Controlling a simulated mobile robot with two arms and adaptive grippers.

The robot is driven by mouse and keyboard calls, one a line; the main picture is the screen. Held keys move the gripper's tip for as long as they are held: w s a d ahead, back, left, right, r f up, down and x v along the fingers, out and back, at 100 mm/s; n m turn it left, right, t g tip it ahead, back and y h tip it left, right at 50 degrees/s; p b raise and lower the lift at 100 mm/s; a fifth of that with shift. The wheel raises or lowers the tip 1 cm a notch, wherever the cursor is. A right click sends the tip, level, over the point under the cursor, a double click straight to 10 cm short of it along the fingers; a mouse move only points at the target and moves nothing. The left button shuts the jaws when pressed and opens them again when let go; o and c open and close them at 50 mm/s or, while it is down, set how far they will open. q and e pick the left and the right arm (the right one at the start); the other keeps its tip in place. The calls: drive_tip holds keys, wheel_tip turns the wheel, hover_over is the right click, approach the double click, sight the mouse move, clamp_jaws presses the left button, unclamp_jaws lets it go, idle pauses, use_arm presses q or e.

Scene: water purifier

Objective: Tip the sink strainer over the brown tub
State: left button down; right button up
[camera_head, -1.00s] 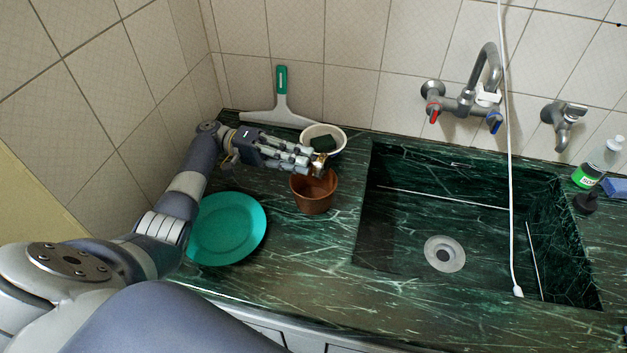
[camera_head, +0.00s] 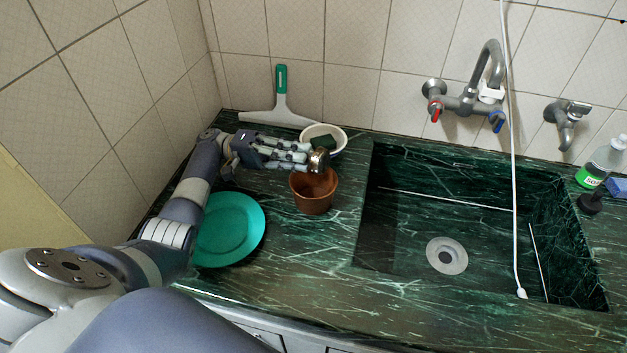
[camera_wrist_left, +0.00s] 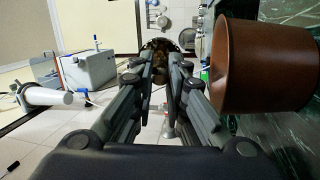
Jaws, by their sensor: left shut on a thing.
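My left gripper (camera_head: 312,158) is shut on the small metal sink strainer (camera_head: 319,160) and holds it above the brown tub (camera_head: 314,193). The strainer is tilted on its side. In the left wrist view the strainer (camera_wrist_left: 160,62) sits between the fingertips (camera_wrist_left: 160,72), with brownish matter showing in it. The brown tub (camera_wrist_left: 262,65) shows at the right of that view, beside the fingers. In the head view the tub stands upright on the green counter, its back rim partly hidden by the gripper. My right gripper is not in view.
A white bowl (camera_head: 338,133) with a dark sponge (camera_head: 323,143) stands just behind the tub. A teal plate (camera_head: 230,230) lies under my left arm. A squeegee (camera_head: 281,100) leans on the wall. The sink basin (camera_head: 410,225) is to the right, with a white hose (camera_head: 514,180) hanging in it.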

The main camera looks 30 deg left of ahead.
sight(323, 155)
use_arm(q)
drive_tip(key=shift+a+f+h+b, duration=0.15)
drive_tip(key=shift+f+h+b, duration=0.2)
drive_tip(key=shift+h+b, duration=0.45)
drive_tip(key=d+r+y+p, duration=0.1)
drive_tip(key=y+p, duration=0.3)
drive_tip(key=p, duration=0.4)
drive_tip(key=d+r+y+p, duration=0.2)
drive_tip(key=d+y+p, duration=0.1)
drive_tip(key=p, duration=0.6)
drive_tip(key=d+r+y+p, duration=0.2)
drive_tip(key=y+p, duration=0.4)
drive_tip(key=p, duration=0.3)
drive_tip(key=shift+s+d+m+g, duration=0.1)
drive_tip(key=shift+d+m+g, duration=0.1)
drive_tip(key=shift+m+g, duration=0.2)
drive_tip(key=shift+d+r+y+p, duration=0.1)
drive_tip(key=shift+d+y+p, duration=0.25)
drive_tip(key=shift+y+p, duration=0.3)
drive_tip(key=d+f+y, duration=0.3)
drive_tip(key=d+y, duration=0.4)
drive_tip(key=d, duration=0.3)
drive_tip(key=shift+b, duration=0.4)
